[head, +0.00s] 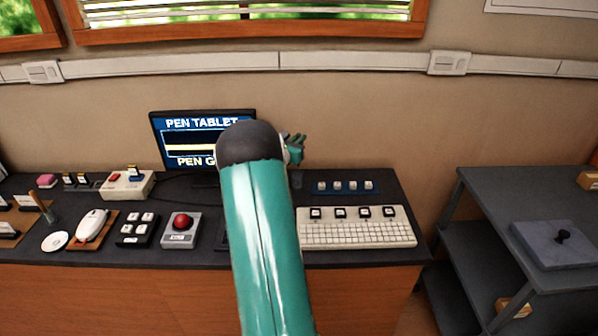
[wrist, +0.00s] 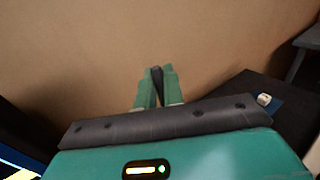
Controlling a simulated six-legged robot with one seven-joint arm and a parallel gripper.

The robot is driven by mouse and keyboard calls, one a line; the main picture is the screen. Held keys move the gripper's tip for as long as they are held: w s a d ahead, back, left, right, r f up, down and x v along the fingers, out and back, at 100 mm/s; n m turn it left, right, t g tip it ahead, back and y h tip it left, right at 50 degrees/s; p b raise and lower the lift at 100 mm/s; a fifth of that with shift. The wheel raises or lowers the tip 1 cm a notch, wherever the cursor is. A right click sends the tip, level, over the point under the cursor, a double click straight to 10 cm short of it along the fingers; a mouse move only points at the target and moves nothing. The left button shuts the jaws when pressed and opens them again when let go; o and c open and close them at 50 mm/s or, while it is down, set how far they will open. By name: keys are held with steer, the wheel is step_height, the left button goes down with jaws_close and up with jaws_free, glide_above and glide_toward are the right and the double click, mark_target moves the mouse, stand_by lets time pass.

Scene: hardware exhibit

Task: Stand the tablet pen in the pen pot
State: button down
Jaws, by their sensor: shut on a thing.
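My gripper (head: 295,148) is raised above the back of the dark table, just right of the monitor, and partly hidden behind my arm. In the wrist view its two green fingers are closed on a thin dark thing (wrist: 157,85), which looks like the tablet pen; only a short piece shows between the fingers. The pen tablet is mostly hidden behind my arm.
The monitor (head: 170,135) reads "PEN TABLET" and stands close left of my gripper. A white keyboard (head: 357,234) and a blue strip of keycaps (head: 325,188) lie to the right. A red-button box (head: 181,230) and a mouse (head: 92,225) lie left. The wall is behind.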

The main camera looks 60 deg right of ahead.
steer(key=shift+a+f, duration=0.15)
steer(key=shift+f, duration=1.8)
steer(key=shift+a+f, duration=0.1)
steer(key=shift+f, duration=1.8)
steer(key=shift+f, duration=0.15)
steer(key=c, duration=1.5)
jaws_free()
steer(key=a, duration=1.2)
steer(key=shift+w, duration=0.35)
steer(key=shift+r, duration=0.2)
